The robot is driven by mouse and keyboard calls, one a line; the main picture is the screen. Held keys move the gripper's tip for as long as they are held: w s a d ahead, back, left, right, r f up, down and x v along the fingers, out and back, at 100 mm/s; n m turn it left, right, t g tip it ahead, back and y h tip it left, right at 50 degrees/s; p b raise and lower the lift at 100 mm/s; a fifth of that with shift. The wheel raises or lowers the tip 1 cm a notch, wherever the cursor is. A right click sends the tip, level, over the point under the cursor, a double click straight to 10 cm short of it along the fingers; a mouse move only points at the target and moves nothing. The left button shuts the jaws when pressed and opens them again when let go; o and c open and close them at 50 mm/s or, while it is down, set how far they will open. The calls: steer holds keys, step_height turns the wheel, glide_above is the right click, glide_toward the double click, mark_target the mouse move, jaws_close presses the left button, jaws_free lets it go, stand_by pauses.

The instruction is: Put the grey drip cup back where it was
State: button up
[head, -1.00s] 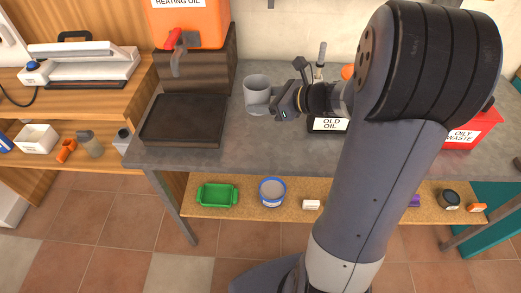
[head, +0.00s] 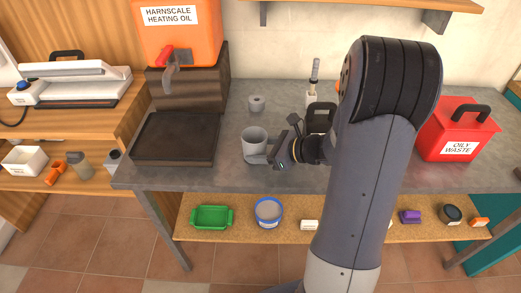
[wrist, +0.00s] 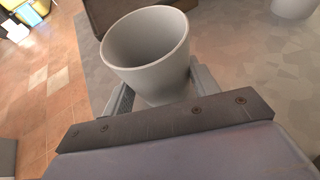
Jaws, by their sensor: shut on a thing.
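The grey drip cup (head: 254,137) is upright over the grey workbench (head: 200,177), right of the dark tray. My gripper (head: 270,152) is shut on the cup from its right side. In the wrist view the cup (wrist: 147,50) sits between the two fingers (wrist: 160,95), its open rim facing up; it looks empty inside. I cannot tell whether the cup's base touches the bench.
A dark shallow tray (head: 175,137) lies left, below the orange heating oil container (head: 178,30) with its red-handled tap. A small grey cylinder (head: 257,103) stands behind the cup. A red oily waste bin (head: 458,130) stands right. A lower shelf holds a green tray (head: 211,217).

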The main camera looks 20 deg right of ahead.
steer(key=shift+f, duration=0.15)
steer(key=o, duration=1)
steer(key=shift+o, duration=0.2)
steer(key=shift+r, duration=0.35)
steer(key=p+v, duration=0.1)
steer(key=v, duration=1.1)
steer(key=shift+f, duration=0.1)
